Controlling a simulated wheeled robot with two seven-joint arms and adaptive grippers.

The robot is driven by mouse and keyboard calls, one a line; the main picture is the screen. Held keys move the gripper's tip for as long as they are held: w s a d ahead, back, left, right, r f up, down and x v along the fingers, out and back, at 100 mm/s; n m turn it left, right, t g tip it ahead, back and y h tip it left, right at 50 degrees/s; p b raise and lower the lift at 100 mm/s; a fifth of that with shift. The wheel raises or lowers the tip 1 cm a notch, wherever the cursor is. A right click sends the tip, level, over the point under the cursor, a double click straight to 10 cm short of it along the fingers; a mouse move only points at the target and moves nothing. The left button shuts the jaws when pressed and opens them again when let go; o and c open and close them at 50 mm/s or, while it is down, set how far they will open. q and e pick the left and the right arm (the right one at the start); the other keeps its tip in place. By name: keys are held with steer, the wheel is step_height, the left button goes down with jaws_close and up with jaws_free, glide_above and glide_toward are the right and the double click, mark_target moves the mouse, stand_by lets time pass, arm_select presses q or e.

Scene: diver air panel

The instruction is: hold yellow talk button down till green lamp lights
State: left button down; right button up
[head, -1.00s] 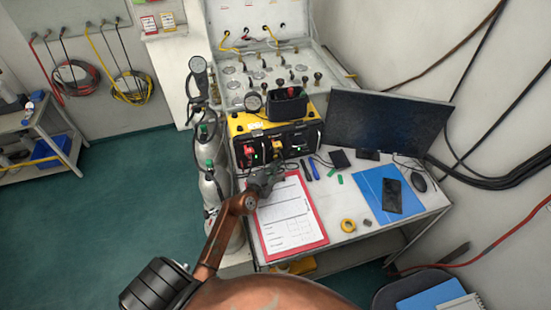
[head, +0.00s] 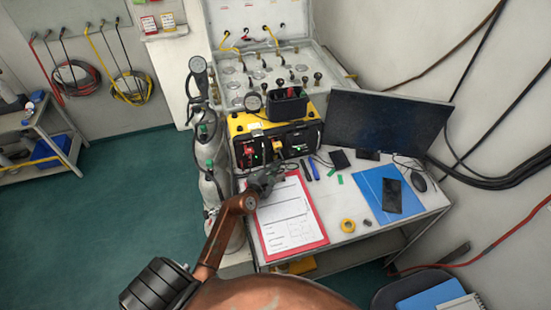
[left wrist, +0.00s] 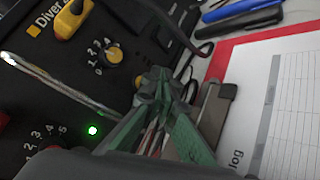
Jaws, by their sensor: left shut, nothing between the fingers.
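The diver radio (head: 277,146) is a yellow case with a black front, at the back of the desk. In the left wrist view its black face (left wrist: 40,75) fills the left side. Which one is the talk button I cannot tell. A green lamp (left wrist: 92,130) glows beside another number scale. My left gripper (head: 276,172) is shut and empty in front of the radio, over the clipboard top. Its fingertips (left wrist: 160,82) appear apart from the yellow controls.
A red clipboard (head: 322,238) with paper lies under my left gripper. Pens (head: 310,172) lie to its right. A monitor (head: 385,125), a blue folder (head: 370,183) and a yellow tape roll (head: 348,225) are further right. Gas cylinders (head: 212,185) stand left of the desk.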

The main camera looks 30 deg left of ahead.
mark_target(280, 178)
arm_select(q)
steer(key=shift+w+a, duration=0.1)
steer(key=shift+w+a, duration=0.15)
steer(key=shift+a, duration=0.05)
steer(key=shift+w+a, duration=0.25)
steer(key=shift+a, duration=0.05)
stand_by(0.7)
steer(key=shift+s+d, duration=0.1)
stand_by(1.5)
steer(key=shift+s+d+p, duration=0.45)
steer(key=shift+d+p, duration=0.05)
steer(key=shift+d, duration=0.05)
steer(key=shift+s+d+r+p, duration=0.1)
steer(key=shift+s+d+p, duration=0.55)
steer(key=shift+d, duration=0.1)
steer(key=shift+s+d+p, duration=0.7)
steer(key=shift+s+d, duration=0.25)
steer(key=shift+d, duration=0.2)
